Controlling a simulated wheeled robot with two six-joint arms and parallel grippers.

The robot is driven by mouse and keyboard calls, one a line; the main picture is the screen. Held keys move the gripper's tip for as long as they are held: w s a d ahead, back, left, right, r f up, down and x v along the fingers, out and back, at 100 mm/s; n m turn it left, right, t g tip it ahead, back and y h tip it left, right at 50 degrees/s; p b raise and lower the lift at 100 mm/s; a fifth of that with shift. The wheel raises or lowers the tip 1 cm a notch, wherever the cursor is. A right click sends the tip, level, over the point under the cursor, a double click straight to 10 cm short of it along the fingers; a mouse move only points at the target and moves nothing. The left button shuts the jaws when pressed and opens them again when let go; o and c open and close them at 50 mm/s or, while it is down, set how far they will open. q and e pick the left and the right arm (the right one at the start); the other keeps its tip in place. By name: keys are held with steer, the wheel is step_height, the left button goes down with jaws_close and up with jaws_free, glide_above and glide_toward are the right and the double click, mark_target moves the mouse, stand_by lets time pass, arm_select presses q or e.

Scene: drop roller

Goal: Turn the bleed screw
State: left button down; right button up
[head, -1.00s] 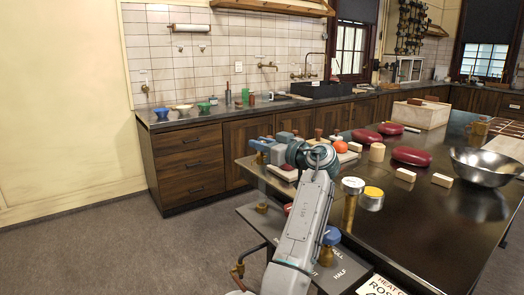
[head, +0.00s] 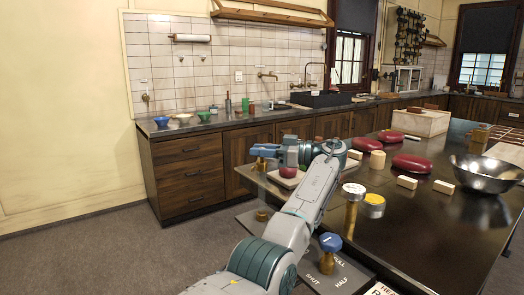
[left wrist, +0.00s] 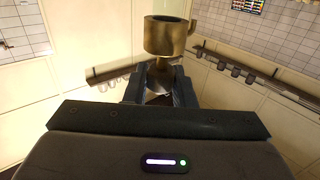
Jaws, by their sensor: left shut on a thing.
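My left gripper (head: 262,155) shows at the far left end of the dark table in the head view, with bluish jaws above the tabletop. In the left wrist view the left gripper (left wrist: 160,88) is shut around the narrow stem of a brass, cup-shaped piece (left wrist: 168,36). The cup stands beyond the fingertips and has a short side arm. I cannot tell whether it is the bleed screw or a loose tool. A blue-topped brass valve (head: 329,250) stands on a grey plate (head: 345,275) lettered FULL, HALF and SHUT. My right gripper is not in view.
White-topped (head: 353,190) and yellow-topped (head: 373,200) pieces stand on the table (head: 410,235). Pale blocks (head: 407,182), red cushion-like objects (head: 411,163) and a metal bowl (head: 482,171) stand farther right. My arm covers part of the table's left side.

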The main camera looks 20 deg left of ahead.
arm_select(q)
steer(key=shift+f, duration=0.1)
stand_by(0.5)
steer(key=c, duration=1.3)
jaws_free()
steer(key=shift+o, duration=0.2)
